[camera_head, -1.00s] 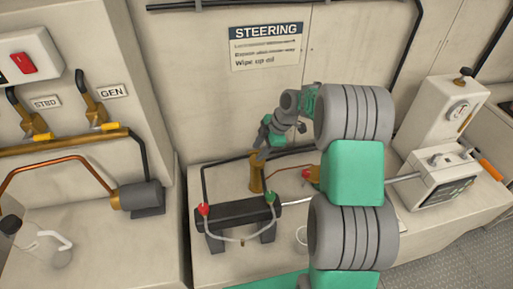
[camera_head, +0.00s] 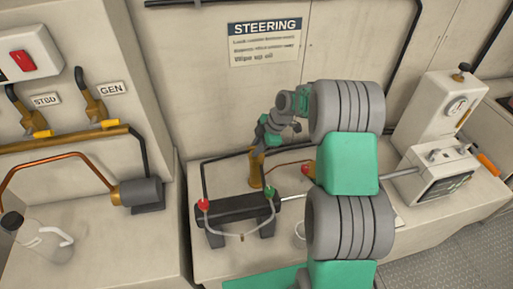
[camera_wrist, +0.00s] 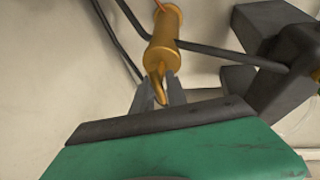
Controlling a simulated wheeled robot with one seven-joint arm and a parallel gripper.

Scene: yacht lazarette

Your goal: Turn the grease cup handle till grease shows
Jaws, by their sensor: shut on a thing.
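The grease cup is a brass cylinder (camera_wrist: 163,42) in the wrist view. It also shows in the head view as a small brass post (camera_head: 256,172) behind the dark cylinder. Its handle, a flat brass tab (camera_wrist: 160,90), sticks out of the cup's near end. My gripper (camera_wrist: 158,84) is shut on this handle, with one grey finger on each side. In the head view my gripper (camera_head: 259,150) is small at the top of the brass post. I cannot make out any grease on the cup in either view.
A dark cylinder (camera_head: 238,207) with red and green fittings and a looped hose lies in front of the post. A dark pipe (camera_wrist: 232,55) passes close by the cup. A grey instrument box (camera_head: 437,172) stands at right, a white jug (camera_head: 45,240) at lower left.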

